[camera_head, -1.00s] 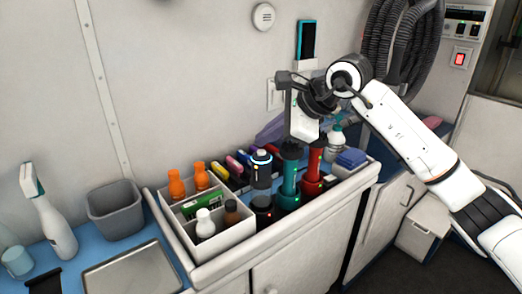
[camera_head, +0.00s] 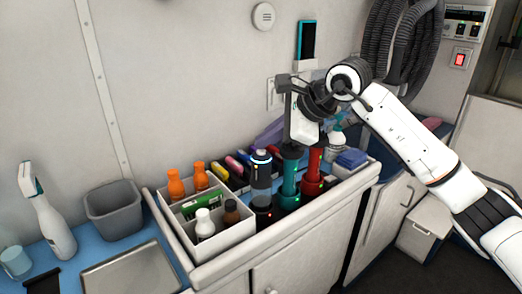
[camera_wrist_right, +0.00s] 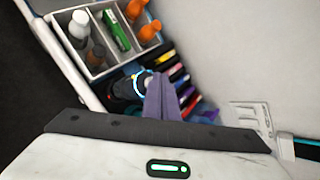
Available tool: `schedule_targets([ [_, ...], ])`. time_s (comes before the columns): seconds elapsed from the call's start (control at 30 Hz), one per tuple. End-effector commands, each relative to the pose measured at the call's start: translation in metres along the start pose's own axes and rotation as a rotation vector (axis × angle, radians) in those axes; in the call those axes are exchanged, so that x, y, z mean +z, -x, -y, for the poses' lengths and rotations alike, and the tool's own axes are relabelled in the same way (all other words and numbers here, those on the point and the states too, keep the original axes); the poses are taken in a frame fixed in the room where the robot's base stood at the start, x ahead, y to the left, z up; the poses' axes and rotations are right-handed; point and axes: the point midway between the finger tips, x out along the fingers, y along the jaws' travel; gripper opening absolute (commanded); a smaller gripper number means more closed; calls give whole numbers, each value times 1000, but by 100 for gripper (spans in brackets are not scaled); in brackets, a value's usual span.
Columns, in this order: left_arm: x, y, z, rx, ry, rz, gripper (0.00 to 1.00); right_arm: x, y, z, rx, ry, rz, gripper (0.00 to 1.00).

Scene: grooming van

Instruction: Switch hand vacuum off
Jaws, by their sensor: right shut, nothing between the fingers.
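I cannot tell for certain which is the hand vacuum. The dark one's lit ring also shows in the wrist view (camera_wrist_right: 143,82). My right gripper (camera_wrist_right: 161,80) is shut and empty, its fingers beside that ring in the picture. In the head view its white body is just above the teal and red devices, hiding part of them. My left gripper is not in view.
A white divided caddy (camera_head: 222,238) with orange, white and brown bottles stands left of the devices. Coloured items (camera_head: 236,165) line the wall behind. A blue box (camera_head: 351,158) and a white bottle (camera_head: 336,137) are to the right. The counter has a raised rim (camera_head: 300,223).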

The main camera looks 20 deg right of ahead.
Motion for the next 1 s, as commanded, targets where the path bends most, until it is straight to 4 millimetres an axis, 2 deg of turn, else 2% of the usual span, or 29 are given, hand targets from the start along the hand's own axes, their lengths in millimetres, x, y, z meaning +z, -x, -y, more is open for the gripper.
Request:
schedule_targets([
  [0.47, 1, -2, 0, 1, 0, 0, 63, -2, -2, -2, 2, 0, -1, 0],
  [1.0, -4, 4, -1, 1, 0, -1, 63, 4, 6, 4, 2, 0, -1, 0],
])
